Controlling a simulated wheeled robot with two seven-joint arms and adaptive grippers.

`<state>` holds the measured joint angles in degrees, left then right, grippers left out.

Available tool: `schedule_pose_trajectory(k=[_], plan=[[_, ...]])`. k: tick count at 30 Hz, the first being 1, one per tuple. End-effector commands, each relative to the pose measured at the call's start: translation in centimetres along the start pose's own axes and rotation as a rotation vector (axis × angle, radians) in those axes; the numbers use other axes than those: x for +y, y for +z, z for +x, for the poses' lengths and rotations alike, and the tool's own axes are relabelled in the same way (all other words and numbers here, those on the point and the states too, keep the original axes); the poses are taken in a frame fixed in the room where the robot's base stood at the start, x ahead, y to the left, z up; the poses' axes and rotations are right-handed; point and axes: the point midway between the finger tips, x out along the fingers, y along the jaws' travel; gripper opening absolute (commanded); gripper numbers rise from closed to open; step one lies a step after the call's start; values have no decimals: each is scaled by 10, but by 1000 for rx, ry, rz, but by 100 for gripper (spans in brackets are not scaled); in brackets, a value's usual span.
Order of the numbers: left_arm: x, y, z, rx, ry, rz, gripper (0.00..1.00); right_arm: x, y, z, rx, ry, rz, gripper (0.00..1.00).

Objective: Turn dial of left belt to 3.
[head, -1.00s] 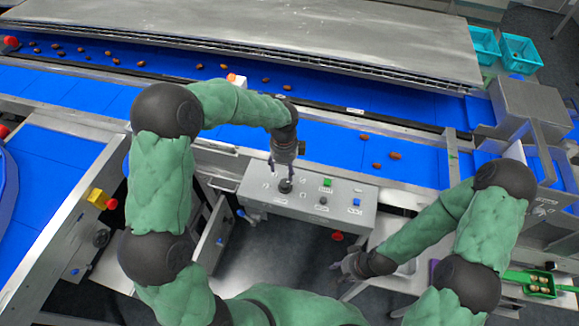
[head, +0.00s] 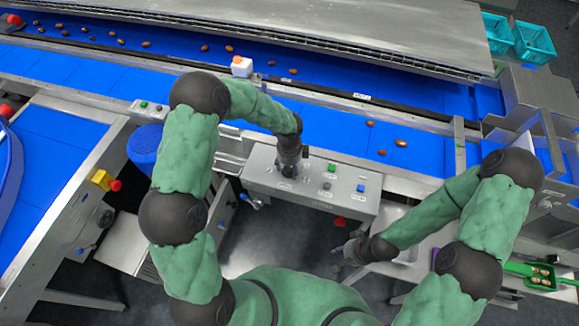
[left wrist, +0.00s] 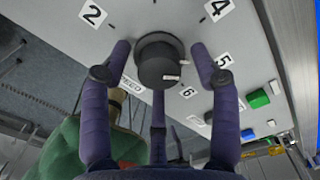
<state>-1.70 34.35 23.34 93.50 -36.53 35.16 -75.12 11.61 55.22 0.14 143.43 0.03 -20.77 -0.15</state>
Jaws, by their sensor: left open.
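In the left wrist view a black dial (left wrist: 158,60) with a white mark sits on a grey panel (left wrist: 195,10). Number labels 2, 4, 5 and 6 and a partly covered word label surround it. The setting cannot be read surely. My left gripper (left wrist: 160,72) is open, its purple fingers on either side of the dial; contact cannot be told. In the head view my left gripper (head: 288,168) is at the left part of the grey control box (head: 310,194) and hides the dial. My right gripper (head: 340,257) is below the box, apart from it; its jaw opening is unclear.
The box bears a green button (head: 332,168) and a blue button (head: 361,188); a red button (head: 340,222) is on its front. Blue belts (head: 75,68) carrying dates run behind. Another panel with a dark knob (head: 105,218) stands at left.

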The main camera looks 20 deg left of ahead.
Motion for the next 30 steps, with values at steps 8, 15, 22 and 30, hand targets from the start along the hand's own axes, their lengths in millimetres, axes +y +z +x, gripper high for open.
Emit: schedule_pose_trajectory(k=[8,15,22,30], plan=[[0,0,1,0,-1,0,62,0,0,0,0,0,0,40],[0,0,1,0,-2,0,6,0,0,0,0,0,0,40],[-1,0,1,0,-2,0,6,0,0,0,0,0,0,40],[-1,-1,1,1,-2,-6,6,0,0,0,0,0,0,40]])
